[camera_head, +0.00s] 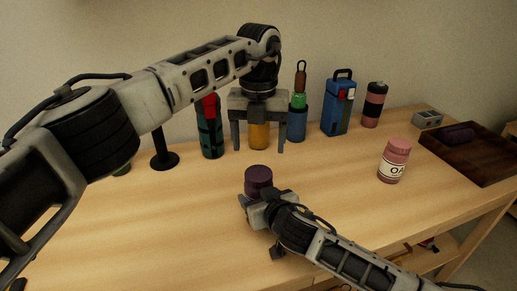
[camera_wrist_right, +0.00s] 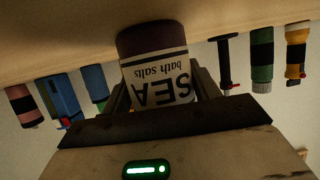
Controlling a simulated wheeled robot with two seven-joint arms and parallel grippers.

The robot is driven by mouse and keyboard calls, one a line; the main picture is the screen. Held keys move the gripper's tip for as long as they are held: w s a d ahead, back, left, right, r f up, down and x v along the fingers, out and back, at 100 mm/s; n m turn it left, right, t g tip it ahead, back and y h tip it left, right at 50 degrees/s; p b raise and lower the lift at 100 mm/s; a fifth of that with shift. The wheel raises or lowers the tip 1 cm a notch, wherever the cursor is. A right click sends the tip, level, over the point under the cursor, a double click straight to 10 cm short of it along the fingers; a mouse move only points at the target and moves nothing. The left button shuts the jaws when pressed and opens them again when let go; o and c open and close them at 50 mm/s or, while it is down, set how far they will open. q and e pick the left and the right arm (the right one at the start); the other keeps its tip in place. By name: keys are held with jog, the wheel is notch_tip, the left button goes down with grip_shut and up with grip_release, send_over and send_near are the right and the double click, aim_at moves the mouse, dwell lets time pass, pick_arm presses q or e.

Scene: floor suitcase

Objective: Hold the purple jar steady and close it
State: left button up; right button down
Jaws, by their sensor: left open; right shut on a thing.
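The purple jar (camera_head: 258,181) stands upright at the middle front of the table. My right gripper (camera_head: 262,205) is shut around its lower part, coming from the front right. In the right wrist view, which is upside down, the jar (camera_wrist_right: 150,42) shows its white label reading "SEA bath salts" between the fingers. Its top looks dark purple in the head view; I cannot tell how the lid sits. My left gripper (camera_head: 258,142) is open, fingers pointing down, above and behind the jar and apart from it. An orange object (camera_head: 259,136) shows between its fingers, seemingly behind them.
Along the back stand a black stand (camera_head: 163,150), a green tumbler (camera_head: 211,140), a blue tumbler (camera_head: 298,124), a blue box (camera_head: 338,112) and a pink-and-black bottle (camera_head: 374,105). A pink jar (camera_head: 393,162) stands at right, near a dark wooden tray (camera_head: 485,168) holding a dark purple object (camera_head: 460,134).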

aim_at(259, 173)
dwell(0.3)
pick_arm(q)
jog(key=shift+f, duration=3.9)
jog(key=c, duration=1)
jog(key=m, duration=0.3)
jog(key=o, duration=1.1)
